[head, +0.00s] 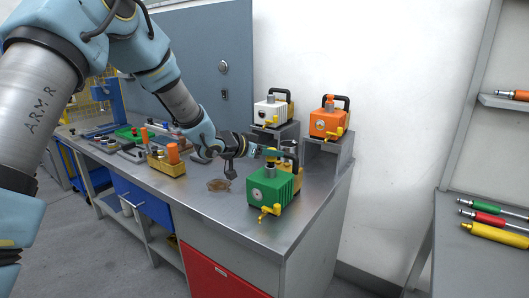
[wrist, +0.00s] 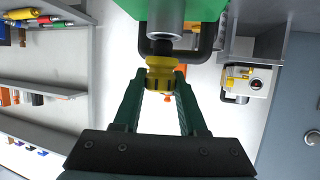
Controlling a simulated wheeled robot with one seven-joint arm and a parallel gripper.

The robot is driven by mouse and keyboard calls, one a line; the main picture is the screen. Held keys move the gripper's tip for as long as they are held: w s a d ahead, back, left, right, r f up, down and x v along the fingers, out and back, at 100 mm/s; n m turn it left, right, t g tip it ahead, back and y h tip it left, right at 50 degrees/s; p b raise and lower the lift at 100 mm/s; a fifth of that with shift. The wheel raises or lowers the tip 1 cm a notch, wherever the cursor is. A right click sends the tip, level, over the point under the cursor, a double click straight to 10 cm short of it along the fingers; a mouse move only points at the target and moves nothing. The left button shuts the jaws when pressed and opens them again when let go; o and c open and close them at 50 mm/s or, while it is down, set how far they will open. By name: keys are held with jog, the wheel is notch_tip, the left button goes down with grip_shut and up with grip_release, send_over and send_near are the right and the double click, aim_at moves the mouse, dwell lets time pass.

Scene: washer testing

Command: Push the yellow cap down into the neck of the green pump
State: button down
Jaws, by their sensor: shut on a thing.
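The green pump (head: 272,192) stands on the metal bench near its right front part, with a yellow spout and a black handle. Its grey neck (wrist: 166,14) shows at the top of the wrist view. My gripper (wrist: 160,84) has its green fingers shut on the yellow cap (wrist: 160,66), one finger on each side. The cap is in line with the neck, with a short dark part between them. I cannot tell how deep that part sits in the neck. In the head view my gripper (head: 262,151) is just above the pump.
A white pump (head: 270,113) and an orange pump (head: 326,123) stand on grey risers behind. A yellow bin (head: 166,165) with orange items is to the left. A brown round patch (head: 218,185) lies on the bench. Shelves with coloured tools are at right.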

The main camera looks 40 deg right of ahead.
jog(key=shift+f+b, duration=0.4)
jog(key=shift+f, duration=0.05)
jog(key=shift+f, duration=0.3)
jog(key=shift+f, duration=0.1)
jog(key=shift+c, duration=1.9)
grip_release()
jog(key=b+v, duration=0.2)
jog(key=v, duration=0.9)
jog(key=shift+b, duration=0.4)
jog(key=shift+f, duration=0.1)
